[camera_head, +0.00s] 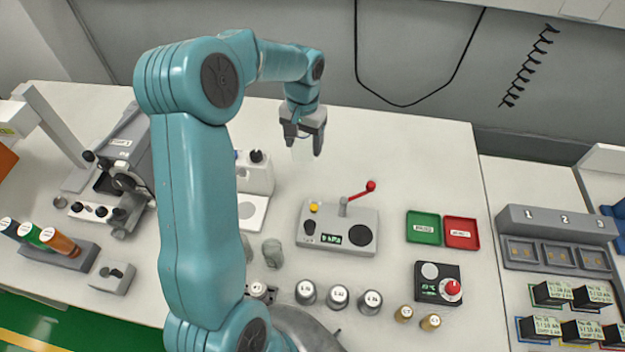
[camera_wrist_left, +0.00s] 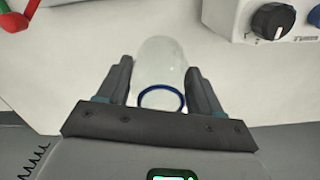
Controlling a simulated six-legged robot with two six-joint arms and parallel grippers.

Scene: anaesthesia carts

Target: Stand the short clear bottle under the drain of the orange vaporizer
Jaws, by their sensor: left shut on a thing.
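My left gripper (camera_head: 303,146) is shut on a clear bottle (camera_head: 302,153), above the far part of the white bench. In the left wrist view the clear bottle (camera_wrist_left: 160,62) sits between the two fingers, with a blue ring at its end nearest the gripper (camera_wrist_left: 158,85). I cannot tell its height from this. Only part of an orange thing (camera_head: 6,160) shows at the left edge; I cannot tell whether it is the orange vaporizer. No drain can be made out. My right gripper is not in view.
A white device with a black knob (camera_head: 256,172) stands left of the gripper. A grey device with a red lever (camera_head: 340,231) stands nearer. Green (camera_head: 423,227) and red (camera_head: 461,232) trays lie to the right. Several small vessels stand in front. The back right of the bench is clear.

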